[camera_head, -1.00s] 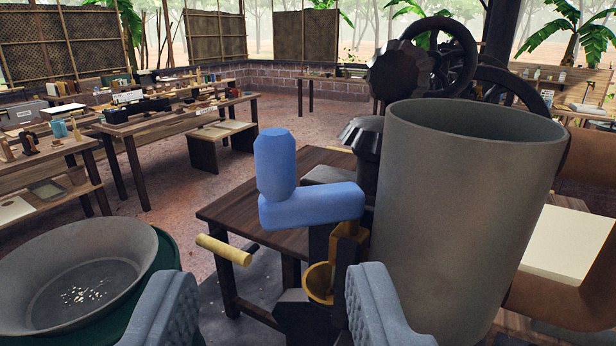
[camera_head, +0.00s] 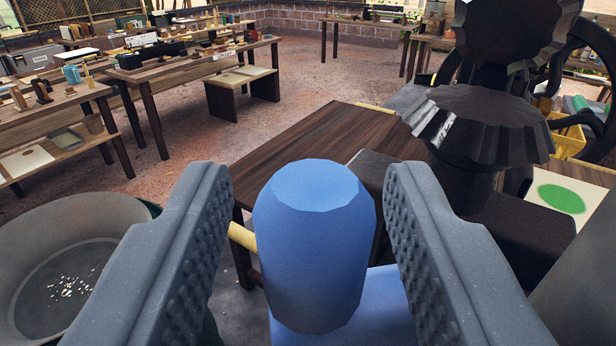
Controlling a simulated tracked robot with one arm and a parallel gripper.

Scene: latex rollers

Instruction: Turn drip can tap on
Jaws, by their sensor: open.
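The blue tap handle (camera_head: 314,240) stands upright in the middle of the view, close to the camera. Its blue lever arm (camera_head: 375,305) runs from its base to the lower right. My gripper (camera_head: 308,185) is open, with one grey finger on each side of the handle. A gap shows on the left side and a narrower one on the right, so I see no grip on it. The grey drip can (camera_head: 583,275) shows only as a strip at the lower right edge. The tap's spout is hidden.
A grey basin (camera_head: 65,265) with pale bits stands at the lower left. A dark wooden table (camera_head: 300,165) and dark faceted machine parts (camera_head: 480,120) lie behind the handle. A yellow bar (camera_head: 242,237) shows beside the left finger. Open floor lies beyond.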

